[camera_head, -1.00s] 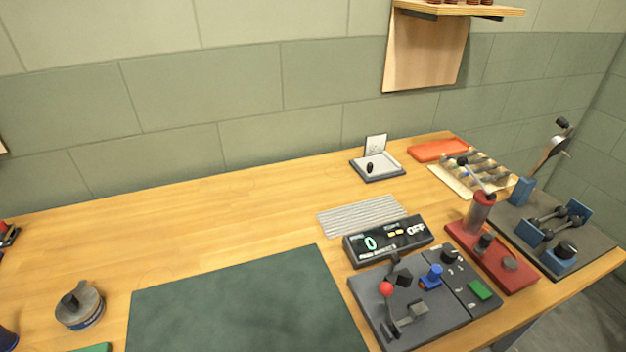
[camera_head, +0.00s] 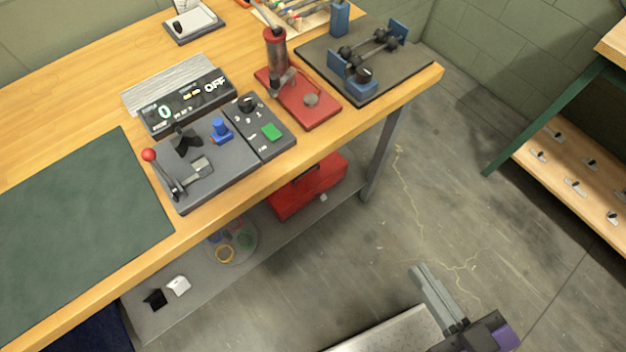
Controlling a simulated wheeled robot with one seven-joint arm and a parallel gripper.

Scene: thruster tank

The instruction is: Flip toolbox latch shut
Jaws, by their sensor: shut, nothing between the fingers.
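A red toolbox (camera_head: 308,188) sits on the grey lower shelf under the bench, partly hidden by the bench top. A small light grey piece (camera_head: 323,198) shows at its front right; it may be the latch, but it is too small to tell its position. My gripper (camera_head: 422,274) is at the lower right, over the floor, with its grey fingers shut and empty. It is well apart from the toolbox, to the right and nearer to me.
The bench top's front edge (camera_head: 222,206) overhangs the lower shelf (camera_head: 205,292). A bench leg (camera_head: 382,150) stands right of the toolbox. The shelf also holds a clear round container (camera_head: 232,243) and small black and white pieces. Open floor (camera_head: 400,215) lies between toolbox and gripper.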

